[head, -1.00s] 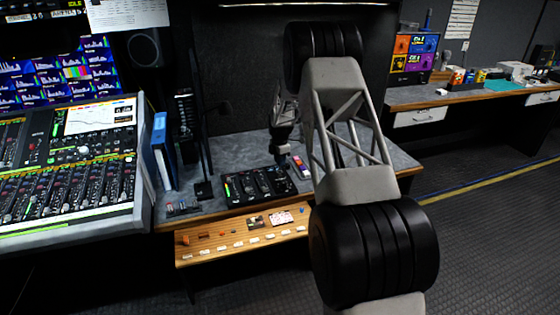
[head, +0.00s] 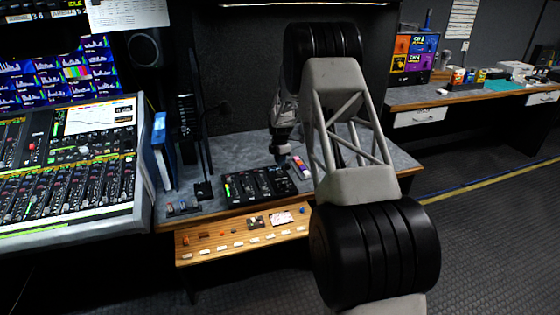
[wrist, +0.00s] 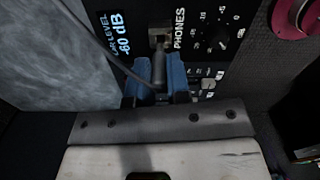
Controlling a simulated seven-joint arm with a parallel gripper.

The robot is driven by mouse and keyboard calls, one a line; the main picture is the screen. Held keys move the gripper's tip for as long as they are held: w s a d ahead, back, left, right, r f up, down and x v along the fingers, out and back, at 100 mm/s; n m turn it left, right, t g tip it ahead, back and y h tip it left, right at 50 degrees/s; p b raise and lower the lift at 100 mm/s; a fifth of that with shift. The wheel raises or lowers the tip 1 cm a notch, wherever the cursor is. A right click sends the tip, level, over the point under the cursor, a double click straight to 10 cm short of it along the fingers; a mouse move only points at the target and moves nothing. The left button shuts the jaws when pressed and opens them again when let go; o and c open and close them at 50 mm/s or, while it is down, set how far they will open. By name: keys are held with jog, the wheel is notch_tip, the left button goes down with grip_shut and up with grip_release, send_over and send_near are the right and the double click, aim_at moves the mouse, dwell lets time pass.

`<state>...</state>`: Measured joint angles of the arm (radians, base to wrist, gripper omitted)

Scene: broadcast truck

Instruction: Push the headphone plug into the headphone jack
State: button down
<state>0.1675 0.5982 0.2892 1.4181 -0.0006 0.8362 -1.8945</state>
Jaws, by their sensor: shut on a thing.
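In the wrist view my gripper (wrist: 159,75) has its blue fingers shut on the grey headphone plug (wrist: 158,70). A dark cable runs down to the plug from the upper left. The plug points at the headphone jack (wrist: 160,37), a brownish metal fitting beside the word PHONES on a black panel. The plug's front end is at or very close to the jack; I cannot tell whether any of it is inside. In the head view my gripper (head: 281,153) is small, just behind the black unit with knobs (head: 258,186), and the plug cannot be made out.
The panel has a lit level display (wrist: 112,32) and a knob (wrist: 221,34) near the jack. In the head view a mixing console (head: 70,185) stands at the left, with a blue binder (head: 161,150) beside it. A small colourful box (head: 300,166) lies right of the gripper.

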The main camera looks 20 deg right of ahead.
jog(key=shift+f, duration=1.65)
dwell(0.5)
jog(key=c, duration=1)
grip_release()
jog(key=shift+r, duration=3.9)
jog(key=shift+r, duration=0.1)
